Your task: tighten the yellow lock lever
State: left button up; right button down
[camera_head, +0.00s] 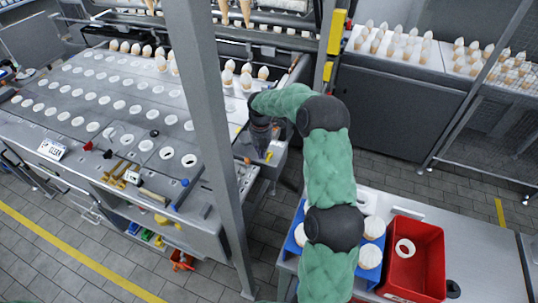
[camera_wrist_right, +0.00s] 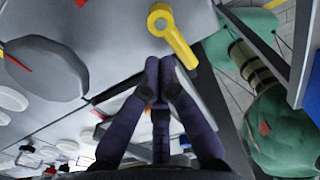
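The yellow lock lever (camera_wrist_right: 176,38) shows in the right wrist view, with its round hub at the upper left and its arm slanting down to the right. A small yellow part that looks like it shows in the head view (camera_head: 268,155), beside my right gripper (camera_head: 261,138). In the right wrist view the dark fingers of my right gripper (camera_wrist_right: 165,70) come together at their tips, just below the lever. The lever's lower end lies right beside the right-hand fingertip; I cannot tell whether they touch. Nothing shows held between the fingers. My left gripper is in neither view.
A grey post (camera_head: 212,130) stands close to the left of my right arm. A machine plate with rows of holes (camera_head: 100,95) fills the left. A red bin (camera_head: 428,262) holding a white ring stands at lower right. White cones (camera_head: 390,42) stand at the back.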

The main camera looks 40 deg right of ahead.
jog(key=shift+f+b, duration=0.4)
jog(key=shift+f, duration=0.7)
jog(key=shift+s+f, duration=0.1)
jog(key=shift+s, duration=0.15)
dwell(0.3)
